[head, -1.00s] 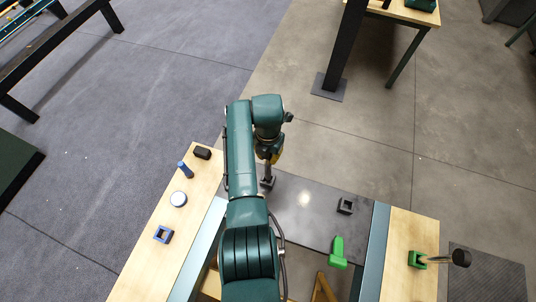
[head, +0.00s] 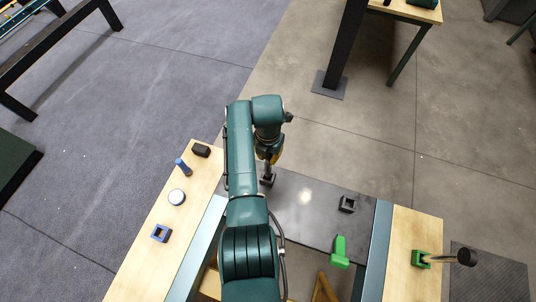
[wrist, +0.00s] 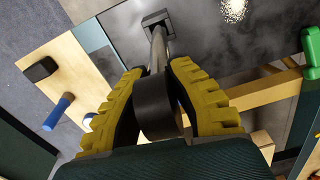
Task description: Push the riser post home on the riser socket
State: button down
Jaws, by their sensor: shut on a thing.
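The riser post is a grey metal shaft (wrist: 158,50) with a thick black cap (wrist: 155,105). My gripper (wrist: 155,100) is shut on the black cap, with a yellow ribbed finger on each side. The shaft's far end meets the riser socket, a dark square block (wrist: 157,19) on the dark plate; how deep it sits cannot be told. In the head view the socket (head: 267,181) shows just below my gripper (head: 269,164), which is partly hidden by my arm.
An empty dark square socket (head: 347,204) and a green piece (head: 339,252) lie on the dark plate (head: 305,222). A green socket (head: 420,259) with a black-capped post (head: 466,257) is at right. A blue peg (head: 183,167), blue socket (head: 161,233), black block (head: 201,150) and round disc (head: 176,196) are at left.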

jog(key=shift+f+b, duration=0.9)
jog(key=shift+f, duration=0.1)
jog(key=c, duration=1)
grip_release()
jog(key=shift+w, duration=0.1)
jog(key=shift+c, duration=0.2)
notch_tip(320, 180, up, 12)
jog(key=shift+r, duration=0.1)
